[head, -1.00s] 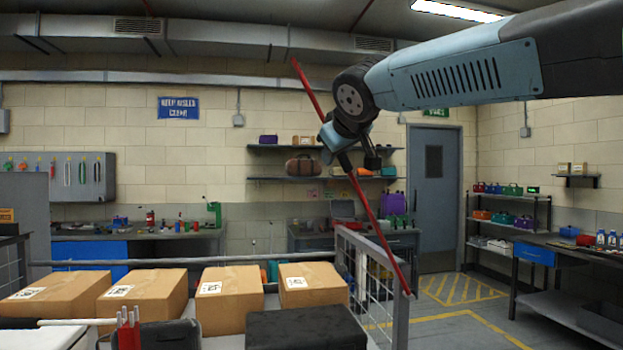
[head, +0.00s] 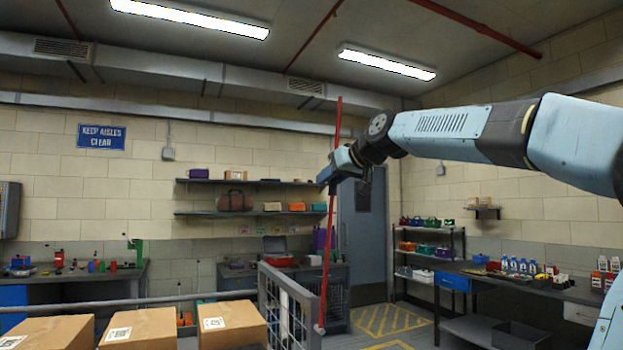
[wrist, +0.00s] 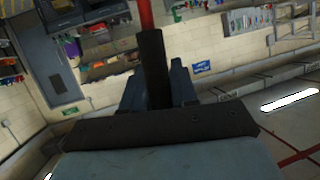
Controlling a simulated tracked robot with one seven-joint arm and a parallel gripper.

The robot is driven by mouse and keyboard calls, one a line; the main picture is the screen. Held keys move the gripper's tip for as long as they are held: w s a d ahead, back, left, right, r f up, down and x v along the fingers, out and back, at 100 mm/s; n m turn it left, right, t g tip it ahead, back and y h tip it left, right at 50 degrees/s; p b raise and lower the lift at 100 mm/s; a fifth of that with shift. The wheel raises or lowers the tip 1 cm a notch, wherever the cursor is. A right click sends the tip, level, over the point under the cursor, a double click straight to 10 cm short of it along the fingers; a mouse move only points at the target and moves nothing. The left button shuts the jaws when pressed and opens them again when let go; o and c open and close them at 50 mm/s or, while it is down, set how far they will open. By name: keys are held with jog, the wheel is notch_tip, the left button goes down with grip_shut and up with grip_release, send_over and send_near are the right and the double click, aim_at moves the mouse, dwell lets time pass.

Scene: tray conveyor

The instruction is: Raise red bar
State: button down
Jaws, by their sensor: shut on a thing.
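The red bar (head: 327,250) is long and thin and stands nearly upright in the head view, leaning slightly, with its top to the right of its bottom. Its lower end shows in front of the metal railing; I cannot tell whether they touch. My gripper (head: 333,178) is shut on the bar at about its upper third. In the wrist view, my gripper (wrist: 155,92) is around a dark section of the bar, and a red part of the bar (wrist: 146,14) shows beyond it. The exact finger contact is partly hidden.
The metal railing (head: 290,305) stands just left of the bar's lower end. Cardboard boxes (head: 140,330) line the lower left. A workbench (head: 500,285) with bottles is at the right. Wall shelves (head: 250,213) and a grey door (head: 366,240) are behind. The air around the bar's top looks clear.

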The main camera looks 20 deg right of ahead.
jog(key=shift+d, duration=0.25)
jog(key=shift+d, duration=0.1)
jog(key=c, duration=1)
grip_release()
jog(key=shift+w+f, duration=0.1)
jog(key=shift+o, duration=0.2)
jog(key=v, duration=1.3)
jog(key=shift+s, duration=0.35)
jog(key=shift+d, duration=0.1)
jog(key=s+a+f+g+h, duration=0.1)
jog(key=s+a+f, duration=0.4)
jog(key=f, duration=0.8)
jog(key=s+a+f+m+g+h, duration=0.1)
jog(key=s+a+f+g, duration=0.3)
jog(key=f, duration=0.9)
jog(key=s+a+f+g+h, duration=0.1)
jog(key=s+a+f+g, duration=0.1)
jog(key=s+a+f, duration=0.3)
jog(key=a+f, duration=0.4)
jog(key=f, duration=0.4)
jog(key=shift+s+f+m+g, duration=0.15)
jog(key=shift+s+m+g, duration=0.15)
jog(key=shift+s+g, duration=0.1)
